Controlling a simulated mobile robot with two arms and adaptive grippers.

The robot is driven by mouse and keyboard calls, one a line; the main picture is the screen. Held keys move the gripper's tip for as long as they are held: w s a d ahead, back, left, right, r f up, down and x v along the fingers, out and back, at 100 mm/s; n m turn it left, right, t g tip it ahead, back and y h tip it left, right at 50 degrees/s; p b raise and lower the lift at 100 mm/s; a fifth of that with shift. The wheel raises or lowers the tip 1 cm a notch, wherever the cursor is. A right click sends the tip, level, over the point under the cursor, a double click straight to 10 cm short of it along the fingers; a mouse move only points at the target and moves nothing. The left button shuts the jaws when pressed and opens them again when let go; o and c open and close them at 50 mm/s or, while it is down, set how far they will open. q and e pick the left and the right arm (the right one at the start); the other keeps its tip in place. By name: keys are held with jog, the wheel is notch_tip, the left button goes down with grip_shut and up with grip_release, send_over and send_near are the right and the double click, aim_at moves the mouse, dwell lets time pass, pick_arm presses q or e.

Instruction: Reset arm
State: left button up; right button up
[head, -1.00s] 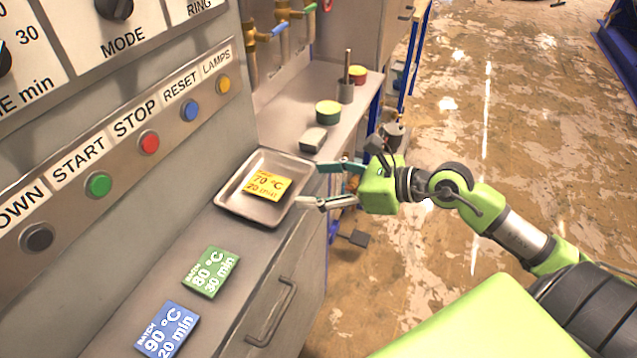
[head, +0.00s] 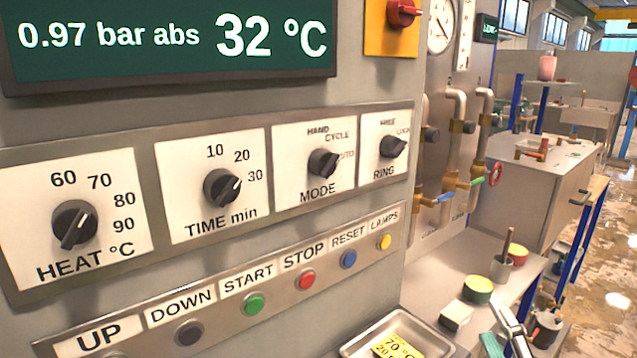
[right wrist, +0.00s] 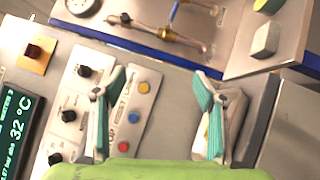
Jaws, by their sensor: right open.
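My right gripper (head: 500,325) shows at the bottom right of the head view, cut off by the lower edge. Its two fingers are apart, to the right of the metal tray (head: 371,330) that holds a yellow 70 °C card (head: 398,347). In the right wrist view the gripper (right wrist: 160,82) is open and empty, with the control panel behind its fingers. The blue RESET button (head: 348,259) sits in the button row; the blue button also shows between the fingers in the wrist view (right wrist: 138,118). My left gripper is not in view.
The panel has HEAT (head: 75,225), TIME (head: 222,187), MODE (head: 323,163) and RING (head: 393,146) knobs under a display (head: 170,40) reading 0.97 bar abs, 32 °C. A grey block (head: 456,315) and a green-sided round tin (head: 478,290) stand on the bench behind the tray.

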jog(key=s+d+f+m+g+h, duration=0.25)
jog(key=s+f+m+g, duration=0.2)
jog(key=f+m, duration=0.45)
jog(key=s+d+f+m+g+h, duration=0.1)
jog(key=s+f+m+g+h, duration=0.35)
jog(key=f, duration=0.55)
jog(key=s+a+f+m+g+y, duration=0.55)
jog(key=s+a+f+g, duration=0.35)
jog(key=s+a, duration=0.4)
notch_tip(320, 180, down, 27)
jog(key=s, duration=0.3)
jog(key=s+d+f+g, duration=0.1)
jog(key=s+d+f, duration=0.2)
jog(key=s+f, duration=1.4)
jog(key=shift+d+n+g, duration=0.2)
jog(key=shift+n+g, duration=0.1)
jog(key=shift+n, duration=0.1)
